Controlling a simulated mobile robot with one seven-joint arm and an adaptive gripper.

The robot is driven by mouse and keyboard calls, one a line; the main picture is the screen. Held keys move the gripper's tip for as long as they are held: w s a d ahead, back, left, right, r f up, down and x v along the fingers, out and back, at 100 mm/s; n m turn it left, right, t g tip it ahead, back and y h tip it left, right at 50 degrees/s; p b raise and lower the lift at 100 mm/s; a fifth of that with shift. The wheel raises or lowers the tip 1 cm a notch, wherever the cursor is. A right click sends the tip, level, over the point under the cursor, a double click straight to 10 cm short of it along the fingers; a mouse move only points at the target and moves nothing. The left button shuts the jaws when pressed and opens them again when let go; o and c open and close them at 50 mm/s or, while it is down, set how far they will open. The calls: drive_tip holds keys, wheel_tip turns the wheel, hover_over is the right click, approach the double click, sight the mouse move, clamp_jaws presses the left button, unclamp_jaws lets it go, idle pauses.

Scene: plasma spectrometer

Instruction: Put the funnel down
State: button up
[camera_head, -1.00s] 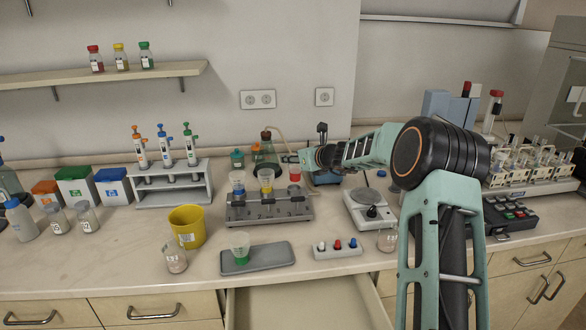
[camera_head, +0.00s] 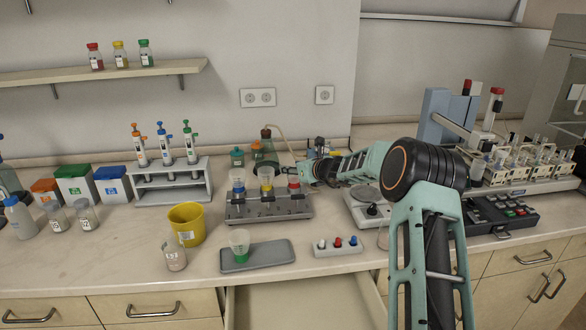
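The red funnel (camera_head: 293,184) is at the right end of the grey metal rack (camera_head: 285,209), at about the height of the funnels beside it. My gripper (camera_head: 302,172) is at its right side, reaching in from the right. The fingers are small and partly hidden, but the funnel has moved with them, so they appear shut on it. I cannot tell whether it is fully seated. A blue funnel (camera_head: 238,184) and a yellow funnel (camera_head: 267,180) stand upright in the same rack. A green funnel (camera_head: 239,243) stands on the grey tray (camera_head: 274,253).
A dark bottle (camera_head: 264,150) with a tube stands behind the rack. A scale-like device (camera_head: 366,197) is under my arm. A yellow bucket (camera_head: 186,224) and a beaker (camera_head: 175,258) are left of the tray. A switch box (camera_head: 337,247) is in front.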

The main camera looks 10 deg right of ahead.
drive_tip(key=o, duration=1.4)
drive_tip(key=shift+c, duration=0.2)
drive_tip(key=shift+r, duration=0.1)
drive_tip(key=shift+r+p, duration=0.15)
drive_tip(key=shift+p, duration=0.2)
drive_tip(key=shift+s+d+b, duration=0.25)
drive_tip(key=shift+s+b, duration=0.05)
drive_tip(key=shift+s, duration=0.1)
drive_tip(key=b+v, duration=0.1)
drive_tip(key=v, duration=1)
drive_tip(key=shift+b, duration=0.35)
drive_tip(key=shift+a+r, duration=0.1)
